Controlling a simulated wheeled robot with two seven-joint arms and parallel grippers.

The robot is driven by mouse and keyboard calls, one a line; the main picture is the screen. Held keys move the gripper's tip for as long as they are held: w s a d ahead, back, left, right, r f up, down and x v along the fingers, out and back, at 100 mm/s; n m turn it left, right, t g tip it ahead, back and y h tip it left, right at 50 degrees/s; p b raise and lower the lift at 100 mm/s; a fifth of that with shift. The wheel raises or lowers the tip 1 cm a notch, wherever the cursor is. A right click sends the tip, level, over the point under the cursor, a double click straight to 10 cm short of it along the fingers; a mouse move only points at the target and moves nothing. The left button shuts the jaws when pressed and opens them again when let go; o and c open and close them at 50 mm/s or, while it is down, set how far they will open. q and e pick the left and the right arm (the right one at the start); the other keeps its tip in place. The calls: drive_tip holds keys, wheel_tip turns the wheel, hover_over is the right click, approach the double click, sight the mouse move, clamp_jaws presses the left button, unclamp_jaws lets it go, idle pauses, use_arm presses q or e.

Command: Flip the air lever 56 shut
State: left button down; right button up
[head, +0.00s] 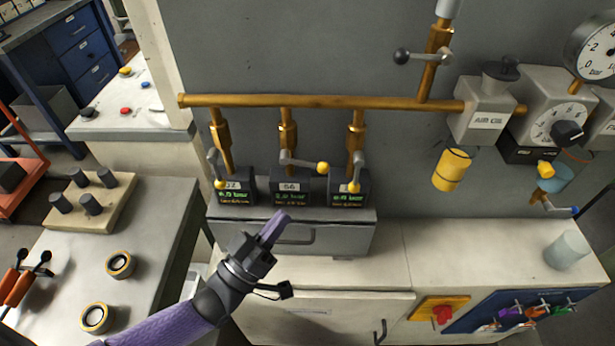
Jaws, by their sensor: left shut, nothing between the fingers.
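The air lever 56 (303,162) is on the middle of three brass drop pipes, above a black display box (290,187) whose label looks like 56. The lever lies crosswise to its pipe, and its yellow knob points right. The levers on the left pipe (215,168) and the right pipe (357,172) hang down along their pipes. My left gripper (279,222) is shut and empty. In the picture its fingertips are just below the middle display box, apart from the lever. My right gripper is not in view.
A grey drawer unit (345,238) with a handle sits under the displays. A brass header pipe (330,102) runs above, with another black-knobbed lever (420,57) at the upper right. The air-oil unit (487,115) and gauges stand right. The white counter (440,250) has bare space.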

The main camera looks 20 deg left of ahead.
sight(320, 170)
use_arm(q)
drive_tip(key=x, duration=0.8)
drive_tip(key=shift+w, duration=0.15)
drive_tip(key=shift+d, duration=0.1)
drive_tip(key=n+t, duration=0.1)
drive_tip(key=n+t+y+b, duration=0.1)
drive_tip(key=n, duration=0.1)
drive_tip(key=r+n+t+y+b, duration=0.1)
drive_tip(key=shift+d, duration=0.35)
drive_tip(key=shift+r+n, duration=0.25)
drive_tip(key=shift+n, duration=0.15)
